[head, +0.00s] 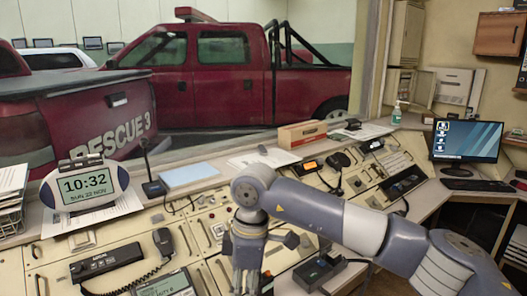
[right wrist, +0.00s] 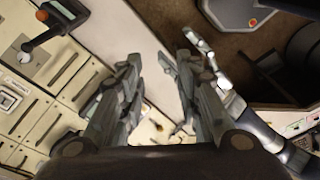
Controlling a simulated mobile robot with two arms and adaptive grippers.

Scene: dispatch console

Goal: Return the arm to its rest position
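My right arm (head: 375,232) reaches in from the right over the console (head: 215,215), its elbow bent and its wrist pointing down. My right gripper shows in the right wrist view (right wrist: 159,68) with its two fingers spread apart and nothing between them. In the head view its lower end is cut off by the bottom edge. In the right wrist view a dark lever with an orange tip (right wrist: 52,30) stands on a pale plate to the left, apart from the fingers. My left gripper is not seen in the head view.
A clock (head: 85,186), a radio handset (head: 163,241) and a desk microphone (head: 153,185) stand on the left. A black box (head: 320,271) sits close under the forearm. A monitor (head: 467,141) stands at the right. Red trucks show beyond the window.

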